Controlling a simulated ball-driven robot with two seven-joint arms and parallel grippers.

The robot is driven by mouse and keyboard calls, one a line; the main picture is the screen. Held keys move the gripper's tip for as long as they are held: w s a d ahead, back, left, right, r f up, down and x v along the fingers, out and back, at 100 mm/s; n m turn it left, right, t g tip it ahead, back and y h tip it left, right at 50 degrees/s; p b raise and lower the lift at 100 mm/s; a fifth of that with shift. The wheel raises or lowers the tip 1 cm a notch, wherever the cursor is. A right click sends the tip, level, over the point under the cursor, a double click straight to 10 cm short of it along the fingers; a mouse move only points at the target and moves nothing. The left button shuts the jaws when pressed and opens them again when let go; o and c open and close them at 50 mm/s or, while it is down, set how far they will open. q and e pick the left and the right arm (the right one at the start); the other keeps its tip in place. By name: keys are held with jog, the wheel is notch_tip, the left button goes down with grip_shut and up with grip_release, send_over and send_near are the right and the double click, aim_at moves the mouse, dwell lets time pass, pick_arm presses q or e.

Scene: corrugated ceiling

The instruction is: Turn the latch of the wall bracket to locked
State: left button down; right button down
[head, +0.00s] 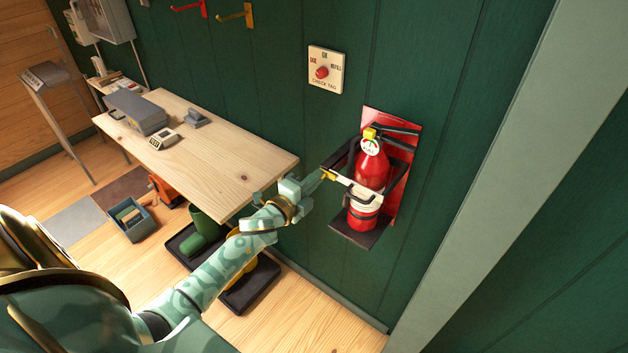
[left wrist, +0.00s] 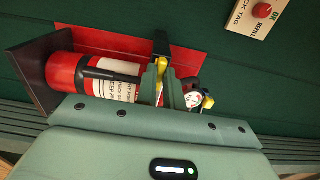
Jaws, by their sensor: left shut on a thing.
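The wall bracket (head: 350,236) is a dark frame on a red backboard, and it holds a red fire extinguisher (head: 371,170) upright. In the left wrist view the yellow latch (left wrist: 160,84) shows between the two green fingers (left wrist: 161,88). The fingers hide part of the latch, so I cannot tell its exact setting. My right gripper is out of view.
A wooden workbench (head: 225,140) stands left of the bracket, with a grey box (head: 137,112) and small devices on it. A check-tag plate with a red knob (head: 322,72) is on the wall above. Trays with boots (head: 249,286) lie on the floor below my left arm.

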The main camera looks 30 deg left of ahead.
pick_arm(q)
jog(key=c, duration=1.5)
grip_release()
jog(key=shift+s, duration=0.1)
jog(key=s, duration=0.5)
jog(key=s+a, duration=0.1)
jog(key=s, duration=1)
jog(key=shift+s+a, duration=0.1)
jog(key=shift+a, duration=0.05)
